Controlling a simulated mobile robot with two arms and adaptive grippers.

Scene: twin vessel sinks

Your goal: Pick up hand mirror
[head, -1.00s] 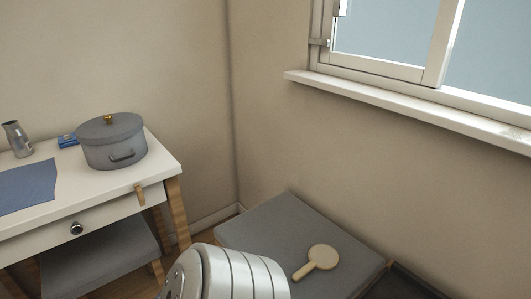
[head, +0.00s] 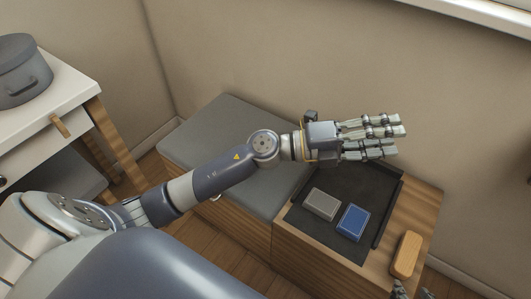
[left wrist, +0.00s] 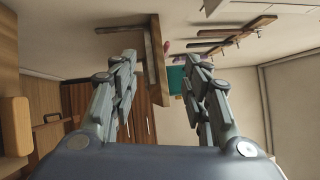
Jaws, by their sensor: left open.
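The hand mirror is mostly hidden behind my left arm in the head view. A small pale bit at the front edge of the grey cushion (head: 207,120) may be its handle end, but I cannot tell for sure. My left gripper (head: 398,140) reaches past the cushion over the black tray, with its fingers pointing right. It is open and empty; the left wrist view also shows its fingers apart (left wrist: 160,80), with no mirror between them. Fingertips at the bottom right edge of the head view seem to be my right gripper (head: 411,292); they are cut off.
A black tray (head: 310,228) with a grey box (head: 322,204) and a blue box (head: 353,222) lies right of the cushion. A wooden block (head: 406,255) is beside it. A white table (head: 60,95) with a grey pot (head: 22,72) stands left. The wall is close behind.

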